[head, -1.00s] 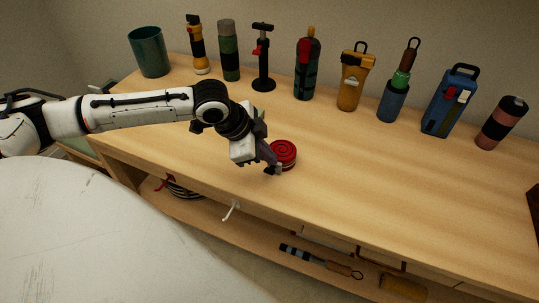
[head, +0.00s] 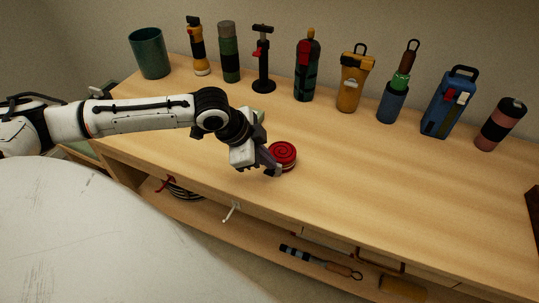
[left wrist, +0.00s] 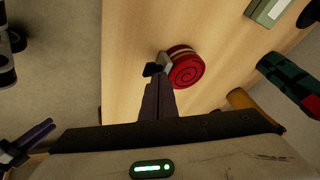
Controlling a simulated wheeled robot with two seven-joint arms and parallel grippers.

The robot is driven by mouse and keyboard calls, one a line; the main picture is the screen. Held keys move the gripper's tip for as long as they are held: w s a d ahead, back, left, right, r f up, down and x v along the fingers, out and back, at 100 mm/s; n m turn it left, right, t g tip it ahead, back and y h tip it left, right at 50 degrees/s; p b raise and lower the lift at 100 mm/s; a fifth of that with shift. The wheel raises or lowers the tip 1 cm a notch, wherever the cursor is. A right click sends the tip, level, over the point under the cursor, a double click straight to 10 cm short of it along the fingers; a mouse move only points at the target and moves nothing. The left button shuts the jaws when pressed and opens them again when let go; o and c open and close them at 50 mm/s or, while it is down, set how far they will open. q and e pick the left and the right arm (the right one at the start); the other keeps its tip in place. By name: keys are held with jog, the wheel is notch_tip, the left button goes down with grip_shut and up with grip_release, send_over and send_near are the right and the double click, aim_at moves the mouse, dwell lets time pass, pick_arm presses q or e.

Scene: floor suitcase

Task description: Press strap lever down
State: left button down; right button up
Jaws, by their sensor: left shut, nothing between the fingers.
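A rolled red strap (head: 283,155) with a spiral face lies on the wooden tabletop near its front edge. In the left wrist view the red coil (left wrist: 187,72) has a small grey and black part at its left side, which looks like the lever (left wrist: 163,62). My left gripper (head: 273,170) is shut and empty, low at the coil's front left side. In the left wrist view its fingers (left wrist: 155,85) end right by the lever. I cannot tell whether they touch it. My right gripper is out of view.
Several bottles and flasks stand along the back of the table (head: 400,185), with a green cup (head: 150,53) at the far left. A shelf below holds a striped-handled tool (head: 318,262). The tabletop right of the coil is clear.

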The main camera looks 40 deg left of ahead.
pick_arm(q)
jog(key=shift+s+f, duration=0.25)
jog(key=shift+f, duration=0.45)
dwell(0.8)
jog(key=shift+r, duration=0.1)
jog(key=shift+w+r+p, duration=0.2)
jog(key=shift+r+p, duration=0.35)
jog(key=shift+p, duration=0.05)
jog(key=shift+w+r+p, duration=0.2)
jog(key=shift+r+p, duration=0.35)
jog(key=shift+p, duration=0.05)
jog(key=shift+w+r+p, duration=0.15)
jog(key=shift+w+r, duration=0.1)
jog(key=shift+r, duration=0.45)
jog(key=shift+w+r+p, duration=0.15)
jog(key=shift+w+r, duration=0.05)
jog(key=shift+r, duration=0.45)
jog(key=shift+w+a+r, duration=0.1)
jog(key=shift+w+r, duration=0.1)
jog(key=shift+r, duration=0.3)
jog(key=shift+w+a+r, duration=0.1)
jog(key=shift+w+r, duration=0.05)
jog(key=shift+r, duration=0.3)
jog(key=shift+d, duration=0.1)
